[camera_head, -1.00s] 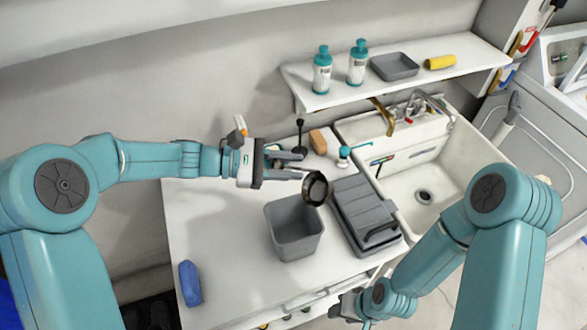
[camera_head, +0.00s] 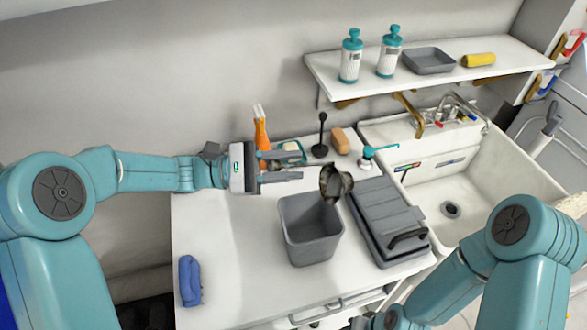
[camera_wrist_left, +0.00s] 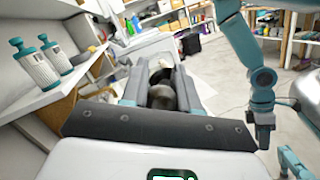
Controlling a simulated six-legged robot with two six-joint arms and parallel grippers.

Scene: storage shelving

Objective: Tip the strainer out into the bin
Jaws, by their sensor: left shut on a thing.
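The strainer (camera_head: 336,185) is a small dark metal bowl, strongly tilted, above the back right part of the bin. The bin (camera_head: 313,245) is a grey, open-topped box on the white counter, and its visible inside looks empty. My left gripper (camera_head: 318,178) reaches in from the left over the bin's back edge and is shut on the strainer. In the left wrist view the dark strainer (camera_wrist_left: 163,92) shows between the fingers. Whether anything is inside the strainer cannot be seen. My right arm is at the lower right, with its gripper out of sight.
A grey lidded box (camera_head: 378,222) stands right of the bin, beside the sink (camera_head: 500,190). A blue cloth-like item (camera_head: 190,281) lies at left. A shelf (camera_head: 440,75) hangs above.

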